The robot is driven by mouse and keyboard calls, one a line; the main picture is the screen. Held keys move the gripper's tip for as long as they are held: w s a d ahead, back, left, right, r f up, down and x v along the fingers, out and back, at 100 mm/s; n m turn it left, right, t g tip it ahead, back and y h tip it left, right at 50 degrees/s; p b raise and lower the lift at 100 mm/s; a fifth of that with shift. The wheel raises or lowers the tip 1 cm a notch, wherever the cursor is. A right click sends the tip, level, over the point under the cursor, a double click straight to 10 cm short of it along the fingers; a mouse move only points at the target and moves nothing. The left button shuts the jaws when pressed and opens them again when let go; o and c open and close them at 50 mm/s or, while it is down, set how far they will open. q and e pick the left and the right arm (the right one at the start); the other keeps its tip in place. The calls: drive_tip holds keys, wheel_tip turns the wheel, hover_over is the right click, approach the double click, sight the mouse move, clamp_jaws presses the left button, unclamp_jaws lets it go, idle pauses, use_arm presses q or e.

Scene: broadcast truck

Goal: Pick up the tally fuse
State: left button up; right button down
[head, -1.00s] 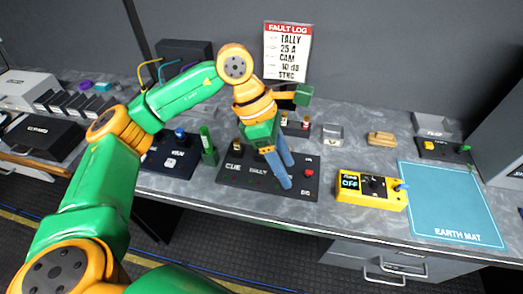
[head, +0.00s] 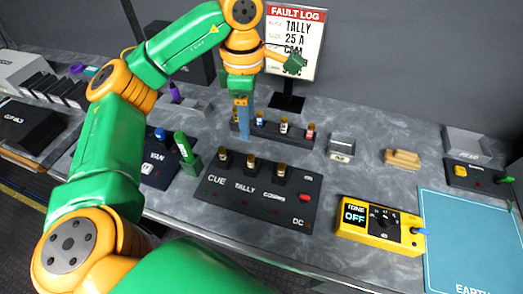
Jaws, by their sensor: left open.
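The black fuse panel (head: 212,200) lies on the bench, marked CUE, TALLY, COMMS and DC. A small fuse (head: 251,162) with a gold-brown top stands upright at its TALLY place. Similar fuses stand at CUE (head: 223,154) and COMMS (head: 281,170). My left gripper (head: 243,132) is open, blue fingers pointing down, behind the panel at the left end of a black fuse rack (head: 270,129). Its fingers look edge-on and partly hide that end. I see nothing held. The rack carries fuses, including a white-banded one (head: 284,125) and a red one (head: 310,131). My right gripper is not in view.
The fault log sign (head: 292,40) stands behind the rack. A green tool (head: 183,147) stands upright left of the panel. A yellow tone box (head: 380,224) and blue earth mat (head: 468,240) are at right. Bare bench lies between panel and tone box.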

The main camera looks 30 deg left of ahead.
use_arm(q)
drive_tip(key=b, duration=0.5)
hover_over(251, 157)
drive_tip(key=s, duration=0.1)
wheel_tip(251, 157, down, 6)
drive_tip(key=shift+r, duration=0.2)
drive_tip(key=shift+f, duration=0.3)
drive_tip(key=f, duration=0.6)
drive_tip(key=shift+w+f, duration=0.15)
drive_tip(key=shift+w, duration=0.25)
clamp_jaws()
